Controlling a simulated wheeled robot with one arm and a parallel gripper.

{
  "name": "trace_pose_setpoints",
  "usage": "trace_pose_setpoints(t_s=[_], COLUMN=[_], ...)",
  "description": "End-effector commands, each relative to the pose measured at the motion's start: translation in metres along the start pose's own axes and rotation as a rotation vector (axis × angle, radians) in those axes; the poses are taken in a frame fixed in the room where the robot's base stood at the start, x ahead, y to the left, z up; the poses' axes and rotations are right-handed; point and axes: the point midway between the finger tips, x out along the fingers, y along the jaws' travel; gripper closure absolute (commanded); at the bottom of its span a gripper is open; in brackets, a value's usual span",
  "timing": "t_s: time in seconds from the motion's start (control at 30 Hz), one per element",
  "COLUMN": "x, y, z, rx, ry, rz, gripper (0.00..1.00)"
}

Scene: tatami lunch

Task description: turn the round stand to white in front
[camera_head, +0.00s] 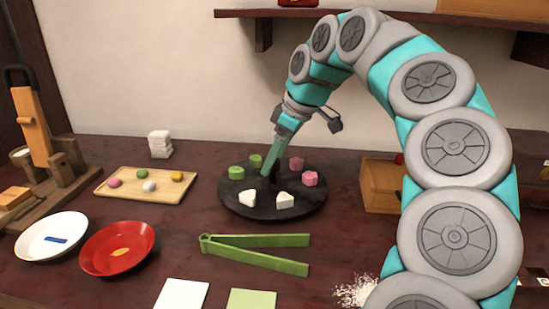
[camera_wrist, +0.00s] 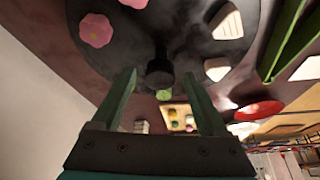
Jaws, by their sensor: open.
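The round stand (camera_head: 316,197) is a black disc on the table, also in the wrist view (camera_wrist: 190,30). In the head view two white pieces (camera_head: 285,200) sit at its near edge, two pink pieces (camera_head: 310,178) at the right and back right, and two green pieces (camera_head: 236,172) at the left and back left. A dark knob (camera_wrist: 160,72) rises from its middle. My gripper (camera_head: 270,168) is over the middle, pointing down. In the wrist view its green fingers (camera_wrist: 160,76) are open, one to each side of the knob; I cannot tell whether they touch it.
Green tongs (camera_head: 255,250) lie in front of the stand. A wooden board (camera_head: 120,189) with small sweets, a white dish (camera_head: 40,247) and a red dish (camera_head: 100,262) are left. A wooden box (camera_head: 381,190) stands right, partly behind my arm. A shelf (camera_head: 400,15) is above.

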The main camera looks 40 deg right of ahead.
Motion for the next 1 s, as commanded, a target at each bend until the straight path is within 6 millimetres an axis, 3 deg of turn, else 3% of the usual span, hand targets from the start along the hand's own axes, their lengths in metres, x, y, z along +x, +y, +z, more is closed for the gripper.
trace_pose_setpoints(t_s=[0.6,1.0], x=[-0.068,-0.075], y=[0.002,0.000], z=[-0.001,0.000], rx=[0.002,-0.001], ry=[0.003,0.000], rz=[0.003,0.000], gripper=[0.23,0.23])
